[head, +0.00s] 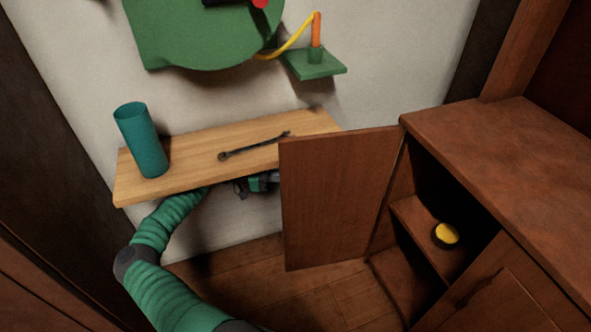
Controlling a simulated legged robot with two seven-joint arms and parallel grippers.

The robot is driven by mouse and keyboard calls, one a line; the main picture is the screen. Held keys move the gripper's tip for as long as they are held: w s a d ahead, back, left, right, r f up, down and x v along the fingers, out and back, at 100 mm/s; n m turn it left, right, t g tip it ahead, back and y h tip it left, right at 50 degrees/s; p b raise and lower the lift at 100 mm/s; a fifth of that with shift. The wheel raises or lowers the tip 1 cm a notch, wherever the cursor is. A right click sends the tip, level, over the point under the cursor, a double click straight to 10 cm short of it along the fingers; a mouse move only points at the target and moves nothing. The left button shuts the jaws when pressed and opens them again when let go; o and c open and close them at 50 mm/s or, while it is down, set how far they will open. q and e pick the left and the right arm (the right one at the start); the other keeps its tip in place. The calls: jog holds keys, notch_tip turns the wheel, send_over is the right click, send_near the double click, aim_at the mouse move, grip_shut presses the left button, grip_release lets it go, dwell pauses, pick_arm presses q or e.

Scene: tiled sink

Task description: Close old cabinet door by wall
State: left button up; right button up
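The old wooden cabinet (520,170) stands at the right. Its reddish-brown door (333,195) is swung wide open toward the left, in front of the wall shelf. My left arm comes in from the lower left and reaches under the shelf. My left gripper (262,183) is just left of the door, partly hidden behind the door's edge and below the shelf. I cannot tell whether its fingers are open or touch the door. My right gripper is not in view.
A light wood shelf (195,158) above my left arm holds a teal cup (140,140) and a dark wrench-like tool (250,147). A yellow and black round object (446,235) sits on the cabinet's inner shelf. A green fixture (200,35) hangs on the wall.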

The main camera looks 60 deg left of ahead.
pick_arm(q)
jog(key=shift+a+f, duration=0.1)
jog(key=shift+a, duration=0.05)
grip_shut()
jog(key=shift+a, duration=0.1)
dwell(1.1)
